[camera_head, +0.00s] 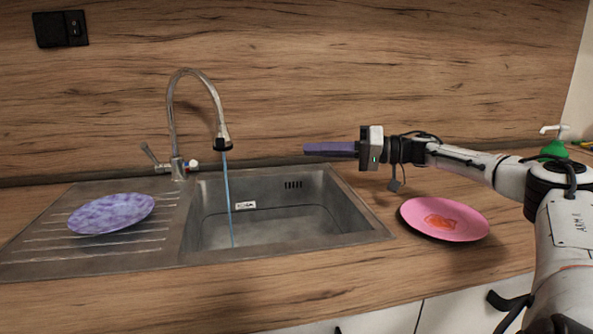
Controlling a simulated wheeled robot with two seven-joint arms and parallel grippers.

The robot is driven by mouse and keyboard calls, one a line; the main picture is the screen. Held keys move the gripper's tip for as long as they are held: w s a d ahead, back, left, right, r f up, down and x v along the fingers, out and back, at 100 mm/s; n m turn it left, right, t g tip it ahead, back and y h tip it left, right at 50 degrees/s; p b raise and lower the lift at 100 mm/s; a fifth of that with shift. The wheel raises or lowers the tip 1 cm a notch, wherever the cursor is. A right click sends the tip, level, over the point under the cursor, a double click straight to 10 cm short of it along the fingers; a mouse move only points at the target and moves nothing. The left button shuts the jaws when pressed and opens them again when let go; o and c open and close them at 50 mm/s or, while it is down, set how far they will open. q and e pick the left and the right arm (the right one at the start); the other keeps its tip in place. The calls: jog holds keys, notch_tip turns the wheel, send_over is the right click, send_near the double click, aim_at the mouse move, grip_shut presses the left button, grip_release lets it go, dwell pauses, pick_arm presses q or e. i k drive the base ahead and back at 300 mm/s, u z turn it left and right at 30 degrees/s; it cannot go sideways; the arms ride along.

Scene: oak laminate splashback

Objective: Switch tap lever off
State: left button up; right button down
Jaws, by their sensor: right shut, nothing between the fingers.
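The chrome tap (174,125) has a tall curved spout and stands behind the sink. A stream of water (228,195) runs from the spout's black nozzle (222,144) into the steel sink basin (330,225). My right gripper (308,149) comes in from the right above the sink's back right corner. It is shut and empty, its purple fingers pointing left, well apart from the tap and lever. My left gripper is not in view.
A purple mottled plate (111,213) lies on the drainboard (60,253) at left. A pink plate (444,218) lies on the counter right of the sink. A green soap bottle (554,149) stands at far right. The wooden splashback (330,60) bounds the back.

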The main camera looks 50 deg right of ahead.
aim_at(158, 166)
jog(key=k, duration=1.65)
jog(key=z, duration=0.5)
jog(key=i, duration=2.1)
jog(key=u, duration=1.35)
